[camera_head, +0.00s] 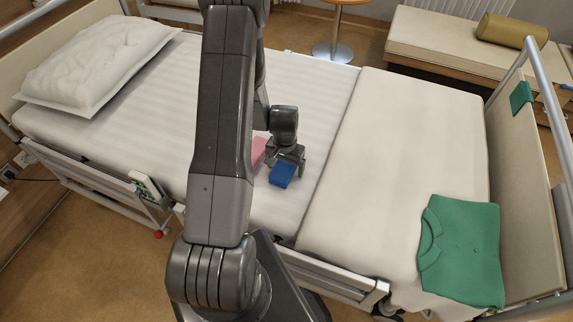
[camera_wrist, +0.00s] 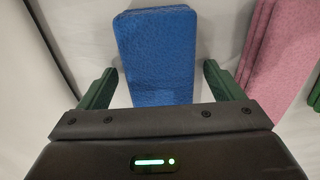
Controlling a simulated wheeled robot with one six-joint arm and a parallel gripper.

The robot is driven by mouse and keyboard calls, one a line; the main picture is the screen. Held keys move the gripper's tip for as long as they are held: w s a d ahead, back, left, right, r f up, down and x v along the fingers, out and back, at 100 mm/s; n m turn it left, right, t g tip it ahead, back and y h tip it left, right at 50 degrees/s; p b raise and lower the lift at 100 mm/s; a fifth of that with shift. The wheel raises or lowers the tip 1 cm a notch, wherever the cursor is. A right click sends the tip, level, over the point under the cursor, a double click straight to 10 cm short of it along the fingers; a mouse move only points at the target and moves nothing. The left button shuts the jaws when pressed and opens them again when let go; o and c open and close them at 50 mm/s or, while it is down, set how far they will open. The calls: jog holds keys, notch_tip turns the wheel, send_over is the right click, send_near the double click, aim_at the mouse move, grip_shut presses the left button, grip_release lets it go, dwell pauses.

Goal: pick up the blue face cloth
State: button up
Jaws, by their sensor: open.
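The blue face cloth (camera_head: 281,175) lies folded on the white bed sheet, near the middle of the bed. In the wrist view the blue cloth (camera_wrist: 157,50) lies between the two green-padded fingers, and its near part reaches toward the gripper body. My gripper (camera_head: 285,158) is over the cloth, with its fingers pointing down. In the wrist view my gripper (camera_wrist: 158,88) is open, with a gap on each side of the cloth. I cannot tell how far the fingertips are above the sheet.
A pink folded cloth (camera_head: 259,150) lies just left of the blue one, partly behind my arm; in the wrist view it is at the right. A pillow (camera_head: 100,62) lies at the bed's left end. A green garment (camera_head: 462,250) lies at the right end.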

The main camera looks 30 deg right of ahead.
jog(key=shift+f, duration=0.1)
jog(key=c, duration=1.1)
jog(key=shift+o, duration=0.2)
